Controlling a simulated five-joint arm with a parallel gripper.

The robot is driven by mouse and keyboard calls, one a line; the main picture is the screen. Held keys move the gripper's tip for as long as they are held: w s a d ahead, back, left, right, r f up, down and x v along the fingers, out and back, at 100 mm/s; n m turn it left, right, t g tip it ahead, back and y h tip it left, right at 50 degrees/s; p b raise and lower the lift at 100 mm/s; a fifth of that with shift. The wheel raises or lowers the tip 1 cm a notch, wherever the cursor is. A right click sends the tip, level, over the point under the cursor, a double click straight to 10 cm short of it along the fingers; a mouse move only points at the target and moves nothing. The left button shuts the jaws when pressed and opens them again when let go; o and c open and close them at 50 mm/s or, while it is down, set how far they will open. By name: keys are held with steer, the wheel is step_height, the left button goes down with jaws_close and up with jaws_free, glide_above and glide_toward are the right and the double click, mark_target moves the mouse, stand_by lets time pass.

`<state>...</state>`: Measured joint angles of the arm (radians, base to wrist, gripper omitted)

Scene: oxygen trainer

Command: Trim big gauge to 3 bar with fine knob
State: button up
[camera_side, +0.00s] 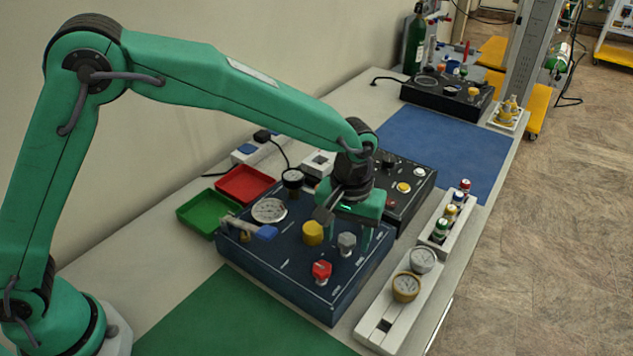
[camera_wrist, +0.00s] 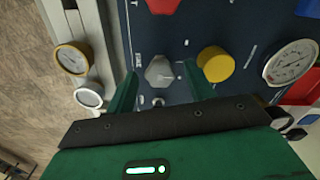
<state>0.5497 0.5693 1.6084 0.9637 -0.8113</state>
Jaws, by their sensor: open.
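The big gauge (camera_side: 269,210) is a round white dial on the dark blue panel (camera_side: 285,268); it also shows at the right of the wrist view (camera_wrist: 291,62). Its reading is too small to tell. A grey knob (camera_side: 346,243), a yellow knob (camera_side: 312,232) and a red knob (camera_side: 321,272) stand on the panel. My gripper (camera_side: 350,230) is open and low over the panel. In the wrist view, the grey knob (camera_wrist: 160,70) appears between my fingertips (camera_wrist: 160,76), with the yellow knob (camera_wrist: 215,64) just right of the right finger.
A holder with two loose gauges (camera_side: 405,287) stands right of the panel. A black box (camera_side: 408,190) is behind. Red (camera_side: 245,183) and green (camera_side: 205,212) trays lie left.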

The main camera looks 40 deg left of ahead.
steer(key=c, duration=1)
steer(key=shift+o, duration=0.2)
steer(key=shift+m, duration=0.3)
steer(key=m, duration=0.8)
steer(key=o, duration=1)
steer(key=shift+c, duration=0.2)
